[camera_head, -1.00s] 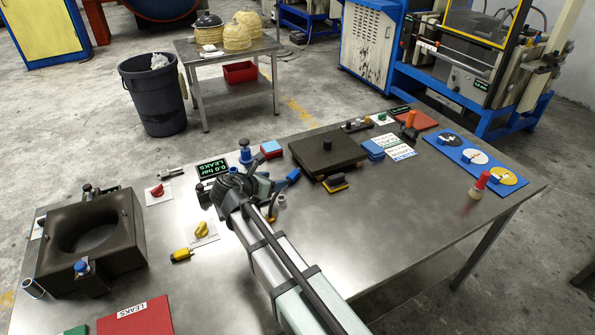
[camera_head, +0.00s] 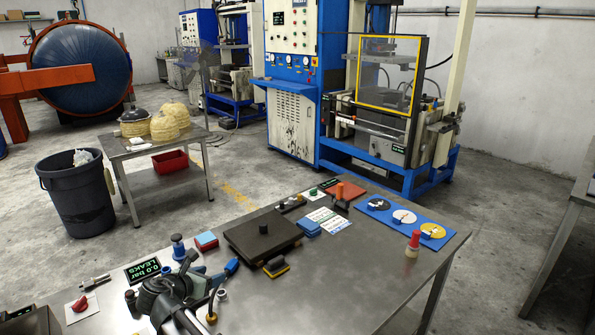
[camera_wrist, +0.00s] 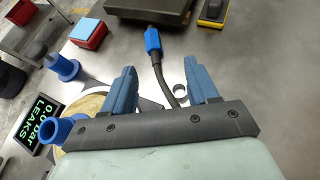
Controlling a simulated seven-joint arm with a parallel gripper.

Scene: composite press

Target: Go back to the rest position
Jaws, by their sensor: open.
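My gripper (camera_wrist: 163,90) shows in the wrist view with its two blue fingers apart and nothing between them. A blue-ended black cable or hose (camera_wrist: 154,45) lies past the fingers, seen through the gap.
A black plate with a knob (camera_head: 262,240), a blue fitting (camera_head: 178,247), a red-and-blue block (camera_head: 206,240) and a 0.0 bar LEAKS display (camera_head: 148,270) surround my gripper. A blue board with discs (camera_head: 400,215) and a red-topped bottle (camera_head: 412,243) stand right. The table's front right is clear.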

